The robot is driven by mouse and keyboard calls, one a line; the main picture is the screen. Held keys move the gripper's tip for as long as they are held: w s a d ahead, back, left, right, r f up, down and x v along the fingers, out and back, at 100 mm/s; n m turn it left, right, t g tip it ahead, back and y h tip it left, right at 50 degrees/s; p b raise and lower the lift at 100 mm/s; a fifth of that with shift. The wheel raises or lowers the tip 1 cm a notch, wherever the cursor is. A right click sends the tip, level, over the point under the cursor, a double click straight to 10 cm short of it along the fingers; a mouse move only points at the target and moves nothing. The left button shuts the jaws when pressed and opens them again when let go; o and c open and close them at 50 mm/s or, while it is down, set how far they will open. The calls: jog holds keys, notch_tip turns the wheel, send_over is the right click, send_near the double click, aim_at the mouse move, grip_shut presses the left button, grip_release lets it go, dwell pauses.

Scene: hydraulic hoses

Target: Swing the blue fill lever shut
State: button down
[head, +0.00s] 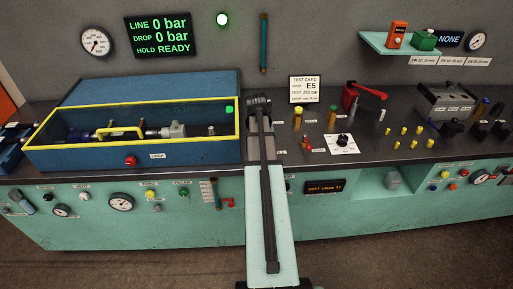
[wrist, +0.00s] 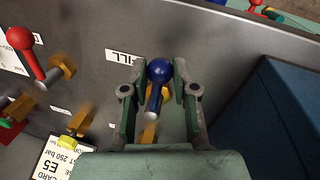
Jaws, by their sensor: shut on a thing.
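The blue fill lever (wrist: 158,78) shows in the wrist view, its round blue knob between the fingertips of my gripper (wrist: 159,88). The fingers are closed on it from both sides. Its pale shaft end points toward the camera's lower side, near a blurred brass fitting (wrist: 149,131). The label ending in "ILL" (wrist: 122,57) is beside it. In the head view my gripper (head: 259,101) is at the back of the bench, and my arm hides the lever there.
A red-knobbed lever (wrist: 26,48) and a test card (wrist: 62,160) are to the left in the wrist view. The blue raised lid (head: 150,88) of the yellow-rimmed test box (head: 130,166) stands close by my gripper. The wall display (head: 160,35) reads LINE 0 bar, DROP 0 bar, HOLD READY.

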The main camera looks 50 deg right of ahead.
jog(key=shift+a, duration=0.1)
dwell(0.4)
jog(key=c, duration=0.9)
grip_release()
jog(key=shift+w, duration=0.1)
notch_tip(320, 180, up, 12)
jog(key=w+a, duration=0.1)
jog(key=shift+w+a, duration=0.15)
jog(key=shift+a, duration=0.25)
jog(key=shift+f, duration=0.2)
